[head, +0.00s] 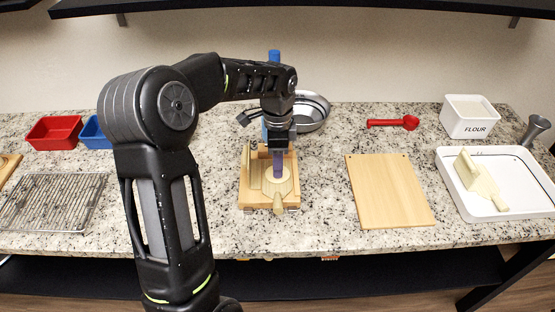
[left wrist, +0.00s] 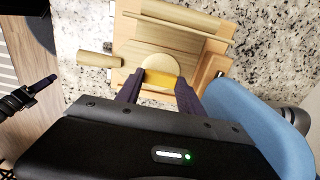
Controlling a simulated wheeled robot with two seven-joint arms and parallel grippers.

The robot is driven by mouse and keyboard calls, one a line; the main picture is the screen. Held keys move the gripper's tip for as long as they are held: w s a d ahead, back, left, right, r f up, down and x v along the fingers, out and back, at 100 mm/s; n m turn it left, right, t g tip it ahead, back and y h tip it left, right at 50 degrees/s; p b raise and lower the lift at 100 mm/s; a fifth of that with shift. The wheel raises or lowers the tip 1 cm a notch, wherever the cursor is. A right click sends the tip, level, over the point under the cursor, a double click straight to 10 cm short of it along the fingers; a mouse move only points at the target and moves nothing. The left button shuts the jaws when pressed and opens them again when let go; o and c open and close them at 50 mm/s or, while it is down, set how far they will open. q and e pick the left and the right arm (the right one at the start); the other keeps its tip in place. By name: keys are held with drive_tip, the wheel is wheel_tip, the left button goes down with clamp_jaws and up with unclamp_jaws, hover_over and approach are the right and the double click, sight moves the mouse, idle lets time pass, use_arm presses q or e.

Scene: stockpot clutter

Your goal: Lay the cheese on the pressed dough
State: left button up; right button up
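The pressed dough, a pale round disc (left wrist: 160,66), lies flat on the wooden press (left wrist: 190,25), and the dough (head: 278,180) also shows in the head view. My left gripper (head: 279,160) points down over it. In the left wrist view its purple fingers (left wrist: 160,92) stand on both sides of the yellow cheese (left wrist: 160,79) and appear to grip it. The cheese overlaps the near part of the dough; I cannot tell if it touches it. The cheese is hidden in the head view. Part of my right gripper (left wrist: 40,88) shows at the left edge of the wrist view.
A blue upright object (head: 274,56) and a metal bowl (head: 312,112) stand behind the press. A cutting board (head: 390,192), red scoop (head: 393,122), flour bin (head: 469,119) and white tray (head: 520,209) are right. A wire rack (head: 52,202) and red bin (head: 55,133) are left.

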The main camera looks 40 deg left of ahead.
use_arm(q)
drive_tip(key=o, duration=0.4)
drive_tip(key=shift+o, duration=0.2)
wheel_tip(320, 180, up, 13)
drive_tip(key=p, duration=0.1)
drive_tip(key=shift+r, duration=0.15)
idle(0.7)
